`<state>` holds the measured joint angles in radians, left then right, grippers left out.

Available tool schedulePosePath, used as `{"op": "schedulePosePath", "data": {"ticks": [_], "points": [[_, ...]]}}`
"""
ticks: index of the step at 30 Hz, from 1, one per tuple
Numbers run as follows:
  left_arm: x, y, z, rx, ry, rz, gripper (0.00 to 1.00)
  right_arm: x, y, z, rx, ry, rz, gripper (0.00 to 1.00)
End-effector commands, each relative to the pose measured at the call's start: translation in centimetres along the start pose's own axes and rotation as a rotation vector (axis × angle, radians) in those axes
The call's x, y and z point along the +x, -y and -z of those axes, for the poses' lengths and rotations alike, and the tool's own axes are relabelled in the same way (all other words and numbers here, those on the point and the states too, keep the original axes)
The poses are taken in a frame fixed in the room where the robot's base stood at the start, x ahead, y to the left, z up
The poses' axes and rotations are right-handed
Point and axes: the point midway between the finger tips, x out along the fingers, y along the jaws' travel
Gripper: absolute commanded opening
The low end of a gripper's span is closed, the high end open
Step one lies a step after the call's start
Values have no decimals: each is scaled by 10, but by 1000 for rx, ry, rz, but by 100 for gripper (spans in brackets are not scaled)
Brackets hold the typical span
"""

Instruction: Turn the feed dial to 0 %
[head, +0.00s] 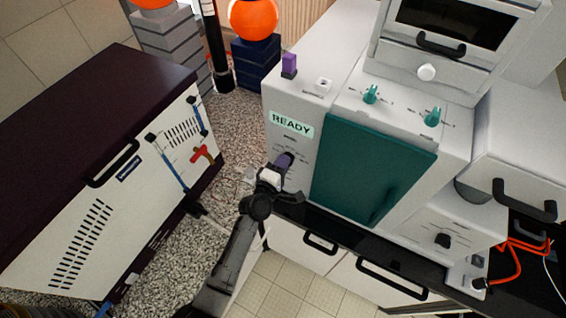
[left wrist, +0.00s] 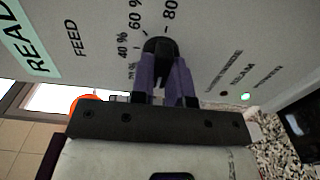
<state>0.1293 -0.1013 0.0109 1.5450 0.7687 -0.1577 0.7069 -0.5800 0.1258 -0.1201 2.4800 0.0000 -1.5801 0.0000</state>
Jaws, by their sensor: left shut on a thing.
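The feed dial (left wrist: 158,46) is a black knob on the white front panel, beside the printed word FEED and a percent scale with marks such as 40 %, 60 % and 80 %. My left gripper (left wrist: 162,72) has its two purple fingers shut on the dial, one on each side. In the head view my left gripper (head: 286,160) reaches the panel below the READY display and hides the dial there. I cannot tell which mark the dial points to. My right gripper is in neither view.
The green READY display (head: 291,124) is above the dial. A teal door (head: 370,168) is right of my gripper, with two teal knobs above it. A dark-topped white cabinet (head: 110,190) stands at the left. The speckled counter between is mostly clear.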

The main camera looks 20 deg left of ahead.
Motion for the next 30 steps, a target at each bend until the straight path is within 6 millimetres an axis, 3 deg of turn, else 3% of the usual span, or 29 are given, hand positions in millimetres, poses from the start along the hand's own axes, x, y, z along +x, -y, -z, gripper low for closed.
{"op": "schedulePosePath", "data": {"ticks": [15,16,23,30], "points": [[0,2,0,-17,1,4,0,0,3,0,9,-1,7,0],[0,2,0,-17,1,4,19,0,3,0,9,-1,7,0],[0,1,0,-15,0,2,41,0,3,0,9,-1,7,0],[0,0,0,-14,0,1,42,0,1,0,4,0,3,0]]}}
